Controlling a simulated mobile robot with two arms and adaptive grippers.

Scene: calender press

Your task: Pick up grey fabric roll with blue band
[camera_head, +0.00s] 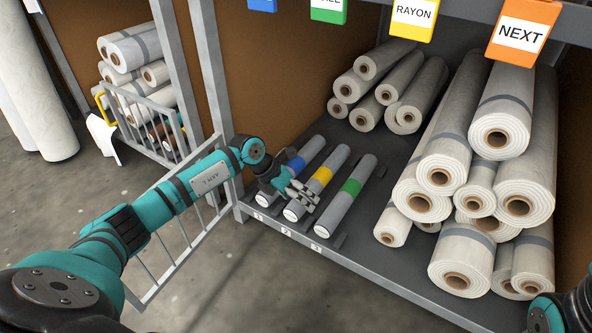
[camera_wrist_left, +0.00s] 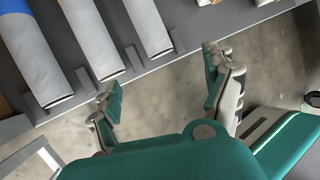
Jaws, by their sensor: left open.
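The grey fabric roll with the blue band (camera_head: 311,149) lies on the dark shelf, leftmost of three banded rolls. In the left wrist view, the roll (camera_wrist_left: 35,55) shows at the upper left, with blue at the picture's top edge. My left gripper (camera_head: 299,196) is open and empty, over the near part of the blue and yellow rolls in the head view. In the left wrist view its fingers (camera_wrist_left: 162,84) are spread wide over the floor by the shelf edge. My right gripper is out of view.
The yellow-banded roll (camera_head: 328,165) and green-banded roll (camera_head: 339,208) lie beside it, with small dark blocks between them. Large fabric rolls (camera_head: 459,257) are stacked at right. A metal post (camera_head: 211,70) and a railing (camera_head: 172,268) stand left of the shelf.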

